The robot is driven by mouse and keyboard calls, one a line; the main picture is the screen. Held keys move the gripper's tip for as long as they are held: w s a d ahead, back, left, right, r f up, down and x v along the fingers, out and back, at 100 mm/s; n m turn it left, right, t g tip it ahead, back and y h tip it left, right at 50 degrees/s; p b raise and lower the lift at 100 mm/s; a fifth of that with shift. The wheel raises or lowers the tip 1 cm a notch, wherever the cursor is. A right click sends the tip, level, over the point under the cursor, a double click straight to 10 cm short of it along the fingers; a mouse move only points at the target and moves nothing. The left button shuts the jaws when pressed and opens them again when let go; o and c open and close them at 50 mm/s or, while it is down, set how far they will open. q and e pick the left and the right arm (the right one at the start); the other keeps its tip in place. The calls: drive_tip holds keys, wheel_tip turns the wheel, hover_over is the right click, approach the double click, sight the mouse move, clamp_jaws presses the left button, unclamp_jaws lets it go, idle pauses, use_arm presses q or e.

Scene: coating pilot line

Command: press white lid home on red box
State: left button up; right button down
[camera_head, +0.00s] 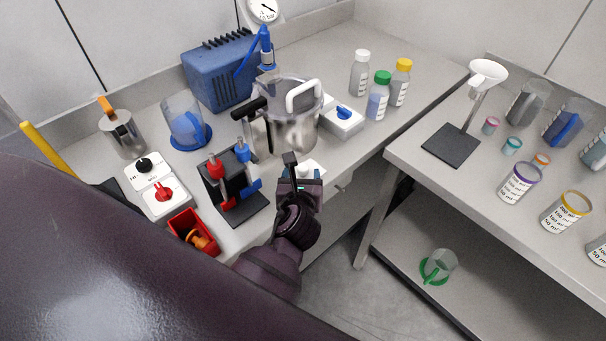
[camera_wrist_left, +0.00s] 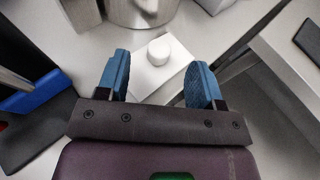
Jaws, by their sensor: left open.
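A white square lid with a round knob (camera_wrist_left: 159,51) lies on or near the bench's front edge, ahead of my open left gripper (camera_wrist_left: 160,76) in the left wrist view. Its knob shows between the two blue fingers, with no visible contact. In the head view the lid (camera_head: 311,168) is partly hidden by my left gripper (camera_head: 303,175). An open red box (camera_head: 184,222) with an orange-brown item inside stands at the bench's front left, apart from the gripper. I cannot tell what is under the lid. My right gripper is not in view.
A steel pot (camera_head: 291,130) stands just behind the lid. A black stand with red and blue clamps (camera_head: 238,208) stands between the red box and my left gripper. Switch boxes (camera_head: 163,197) sit behind the red box.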

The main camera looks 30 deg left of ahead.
sight(303, 166)
use_arm(q)
drive_tip(key=shift+f+x, duration=0.2)
drive_tip(key=shift+x, duration=1.3)
drive_tip(key=shift+f+x, duration=0.2)
drive_tip(key=shift+x, duration=1.3)
drive_tip(key=shift+s+d, duration=0.1)
drive_tip(key=shift+s, duration=0.05)
drive_tip(key=shift+c, duration=0.4)
drive_tip(key=c, duration=0.9)
drive_tip(key=shift+r, duration=0.1)
